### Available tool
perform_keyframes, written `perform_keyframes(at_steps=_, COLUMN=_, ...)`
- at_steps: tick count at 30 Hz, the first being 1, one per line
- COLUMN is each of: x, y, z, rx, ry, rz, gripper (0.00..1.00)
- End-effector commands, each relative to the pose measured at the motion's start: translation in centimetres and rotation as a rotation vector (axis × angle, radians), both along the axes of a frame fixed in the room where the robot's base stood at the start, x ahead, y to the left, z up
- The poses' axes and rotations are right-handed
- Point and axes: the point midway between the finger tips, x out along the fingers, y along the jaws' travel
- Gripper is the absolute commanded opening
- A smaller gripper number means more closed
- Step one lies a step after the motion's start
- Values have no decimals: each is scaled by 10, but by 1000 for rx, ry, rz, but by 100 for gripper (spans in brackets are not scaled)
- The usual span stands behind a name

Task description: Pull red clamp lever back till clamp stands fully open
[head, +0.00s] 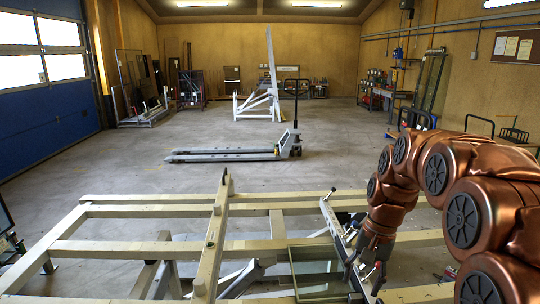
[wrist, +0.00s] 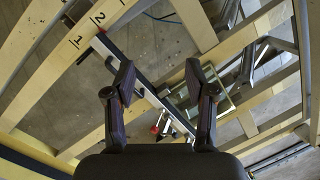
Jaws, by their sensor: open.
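A small red part, which looks like the red clamp lever (wrist: 155,129), shows in the wrist view between the fingers of my gripper (wrist: 160,80), low in the gap and beyond them. Pale metal parts of the clamp sit beside it. Both fingers stand wide apart with nothing between their tips. In the head view my copper arm reaches down at the right to the frame, with my gripper (head: 364,272) by the dark clamp rail (head: 338,232). The lever's full shape and how far the clamp is open cannot be told.
The cream tilting frame (head: 150,247) has several crossing beams around my gripper. A glass pane (head: 312,270) lies low beside the rail. The beam in the wrist view carries the marks 1 and 2 (wrist: 97,19). A pallet truck (head: 235,153) stands behind; the floor between is clear.

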Motion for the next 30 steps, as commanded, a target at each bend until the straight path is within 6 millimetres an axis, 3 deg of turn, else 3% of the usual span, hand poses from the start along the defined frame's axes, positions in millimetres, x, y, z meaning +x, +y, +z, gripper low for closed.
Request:
perform_keyframes(at_steps=14, x=-129, y=23, z=2, rx=-49, ry=-1, rz=248, gripper=55)
perform_keyframes(at_steps=24, x=-223, y=26, z=-18, rx=-78, ry=10, rz=418, gripper=55)
perform_keyframes(at_steps=30, x=-265, y=25, z=-32, rx=-92, ry=11, rz=501, gripper=55)
